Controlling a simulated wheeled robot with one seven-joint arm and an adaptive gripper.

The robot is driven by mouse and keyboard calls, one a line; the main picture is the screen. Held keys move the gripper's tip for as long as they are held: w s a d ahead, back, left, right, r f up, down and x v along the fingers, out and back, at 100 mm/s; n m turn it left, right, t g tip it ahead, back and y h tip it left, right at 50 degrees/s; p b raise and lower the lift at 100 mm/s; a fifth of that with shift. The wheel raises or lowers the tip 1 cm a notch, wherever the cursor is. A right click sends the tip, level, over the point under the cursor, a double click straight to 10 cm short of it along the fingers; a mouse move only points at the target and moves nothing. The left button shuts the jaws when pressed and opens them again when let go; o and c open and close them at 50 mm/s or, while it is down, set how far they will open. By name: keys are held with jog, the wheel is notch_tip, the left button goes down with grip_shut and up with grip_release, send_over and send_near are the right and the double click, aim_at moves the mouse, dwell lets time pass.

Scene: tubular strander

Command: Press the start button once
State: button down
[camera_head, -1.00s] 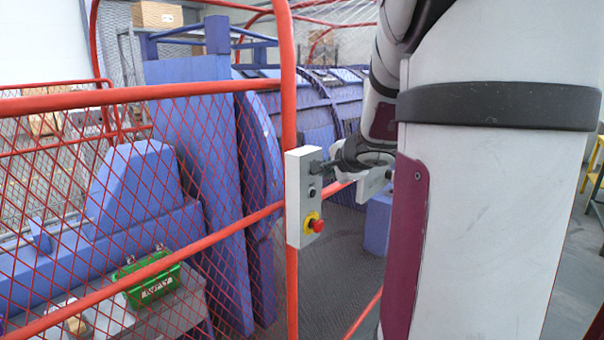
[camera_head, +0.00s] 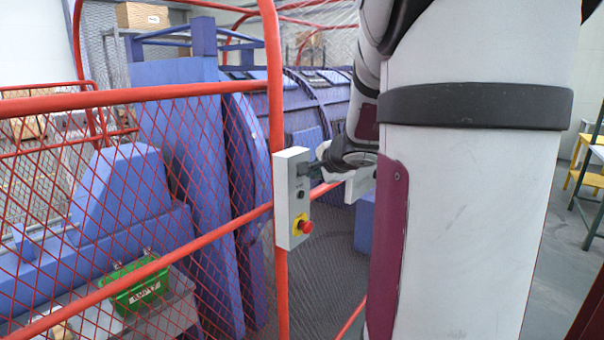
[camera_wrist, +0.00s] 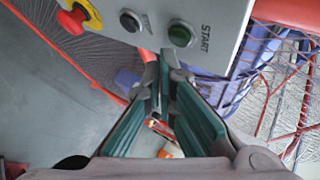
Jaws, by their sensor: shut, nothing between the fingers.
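The grey control box (camera_head: 284,205) is fixed to a red fence post. In the wrist view the green start button (camera_wrist: 180,36) sits beside the printed word START. A black button (camera_wrist: 130,20) is left of it, and a red emergency stop (camera_wrist: 72,20) on a yellow base is further left. My gripper (camera_wrist: 161,56) is shut and empty. Its fingertips are at the box face, just below and left of the start button in the wrist view. I cannot tell whether they touch it. In the head view my gripper (camera_head: 312,168) is at the upper part of the box.
Red mesh fence rails (camera_head: 150,93) run to the left of the box. Behind them stand the blue machine (camera_head: 190,130) and a green box (camera_head: 143,288). A yellow-legged table (camera_head: 592,178) is at far right. Grey floor is clear beside it.

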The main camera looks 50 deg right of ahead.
jog(key=shift+w, duration=0.1)
dwell(0.4)
jog(key=shift+w, duration=0.3)
